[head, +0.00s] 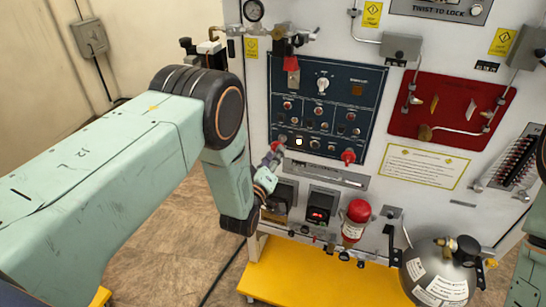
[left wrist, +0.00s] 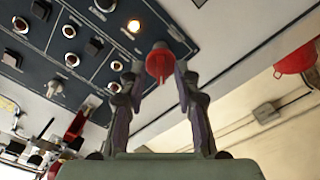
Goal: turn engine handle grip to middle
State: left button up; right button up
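The blue control panel (head: 335,82) has two red knobs along its lower edge. The left red knob (head: 279,141) is the one at my left gripper (head: 273,156); I take it for the engine handle grip. In the left wrist view this red knob (left wrist: 159,62) has a raised bar and sits between the fingertips of my left gripper (left wrist: 159,72). The fingers are apart, one on each side, very close to the knob; firm contact cannot be seen. The other red knob (head: 348,156) stands to the right. My right gripper is out of view.
A lit white button (head: 299,141) is close to the left knob; it shows in the left wrist view too (left wrist: 134,25). A red board (head: 450,100) is at right.

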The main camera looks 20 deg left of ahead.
pick_arm(q)
jog(key=shift+w, duration=0.1)
grip_shut()
dwell(0.4)
jog(key=m+b, duration=0.2)
jog(key=m, duration=0.6)
jog(key=shift+m, duration=0.3)
jog(key=shift+b, duration=0.3)
dwell(0.4)
